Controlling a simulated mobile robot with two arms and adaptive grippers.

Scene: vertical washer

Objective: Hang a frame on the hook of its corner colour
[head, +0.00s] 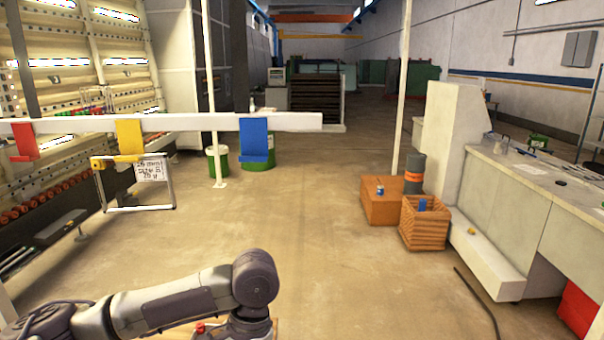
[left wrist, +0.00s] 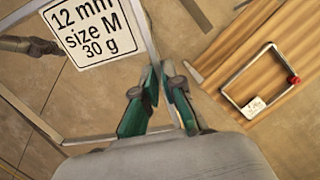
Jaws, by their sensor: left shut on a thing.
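A white rail (head: 180,122) carries a red hook (head: 24,142), a yellow hook (head: 129,138) and a blue hook (head: 257,141). A frame with a yellow corner (head: 97,163) and a white label hangs at the yellow hook. In the left wrist view my left gripper (left wrist: 160,72) is shut on a pale metal frame (left wrist: 92,138), whose label reads "12 mm size M 30 g". This frame's coloured corner is not visible. Another frame (left wrist: 236,101) with a red corner lies on a wooden surface (left wrist: 215,72). The head view does not show my left gripper, only its arm.
A white post (head: 215,90) stands behind the rail. Orange crates (head: 424,230) and a long bench (head: 500,200) are on the right. A dark cable lies on the floor at the lower right. The middle floor is clear.

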